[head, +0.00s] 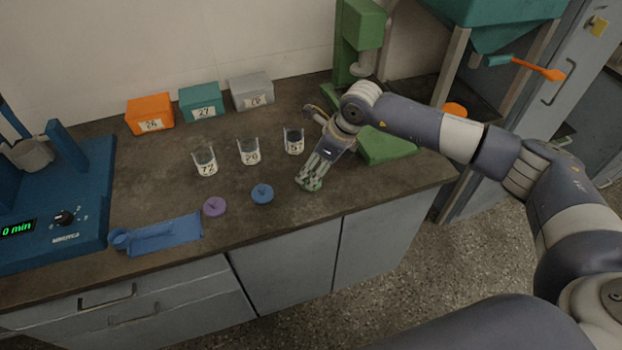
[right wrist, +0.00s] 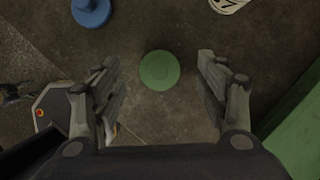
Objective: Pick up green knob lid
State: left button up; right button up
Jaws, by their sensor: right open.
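The green knob lid (right wrist: 160,70) lies on the dark countertop. In the right wrist view it is a round green disc with a raised knob, centred between and a little beyond my open fingers. In the head view my right gripper (head: 311,180) is over the counter, and the lid (head: 313,185) is mostly hidden behind its fingers. My right gripper (right wrist: 160,90) is open and empty, with a finger on either side of the lid and a gap to each. My left gripper is not in view.
A blue knob lid (head: 262,194) and a purple one (head: 215,206) lie to the left. Several labelled beakers, one here (head: 293,141), stand behind. A green machine base (head: 388,146) is right of the gripper.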

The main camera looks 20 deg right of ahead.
aim_at(310, 174)
jog(key=x, duration=0.4)
jog(key=shift+s+d+p, duration=0.1)
jog(key=shift+s+p, duration=0.05)
jog(key=shift+p, duration=0.25)
jog(key=c, duration=0.8)
jog(key=shift+r, duration=0.15)
